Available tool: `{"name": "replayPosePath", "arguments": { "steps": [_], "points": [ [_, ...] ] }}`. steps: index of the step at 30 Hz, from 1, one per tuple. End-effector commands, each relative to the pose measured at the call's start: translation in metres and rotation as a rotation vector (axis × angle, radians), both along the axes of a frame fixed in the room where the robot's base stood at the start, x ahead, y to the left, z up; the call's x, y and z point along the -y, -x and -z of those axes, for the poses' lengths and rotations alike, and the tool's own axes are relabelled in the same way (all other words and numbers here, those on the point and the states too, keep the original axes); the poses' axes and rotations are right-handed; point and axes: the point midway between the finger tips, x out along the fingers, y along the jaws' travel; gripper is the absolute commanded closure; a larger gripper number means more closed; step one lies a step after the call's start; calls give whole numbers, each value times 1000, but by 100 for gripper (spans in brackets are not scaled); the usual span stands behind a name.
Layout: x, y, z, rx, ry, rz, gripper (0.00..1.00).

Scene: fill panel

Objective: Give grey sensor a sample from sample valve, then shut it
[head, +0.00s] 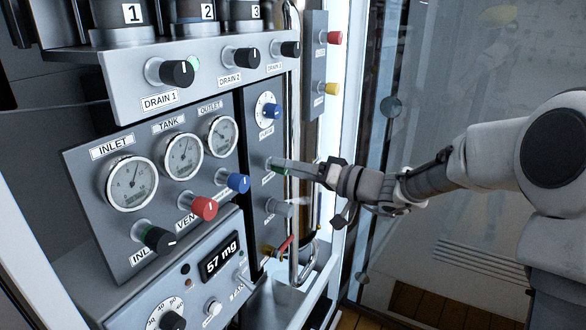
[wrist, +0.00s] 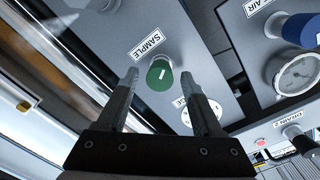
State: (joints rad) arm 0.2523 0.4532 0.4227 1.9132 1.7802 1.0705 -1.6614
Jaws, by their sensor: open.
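The sample valve is a green knob (wrist: 159,75) below a SAMPLE label in the wrist view, with a short white mark on its face. In the head view only a bit of its green (head: 283,171) shows behind my fingers. My gripper (wrist: 158,82) is open, with one finger on each side of the knob; it also shows in the head view (head: 277,167). I cannot tell whether the fingers touch the knob. I cannot pick out the grey sensor with certainty.
A red lever (head: 286,243) and a bent metal pipe (head: 308,258) are lower down. A blue knob (head: 271,111) is above. Glass stands at right.

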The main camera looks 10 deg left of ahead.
Motion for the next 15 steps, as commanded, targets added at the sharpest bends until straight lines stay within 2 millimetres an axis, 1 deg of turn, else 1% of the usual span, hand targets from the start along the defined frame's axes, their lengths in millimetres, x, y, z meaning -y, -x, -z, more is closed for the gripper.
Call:
{"name": "replayPosePath", "arguments": {
  "steps": [4,7,11,15],
  "points": [
    [7,2,-1,0,1,2,33],
    [21,7,-2,-2,2,2,33],
    [49,17,-4,-1,3,6,33],
    [82,30,-6,-1,1,6,33]
  ]
}}
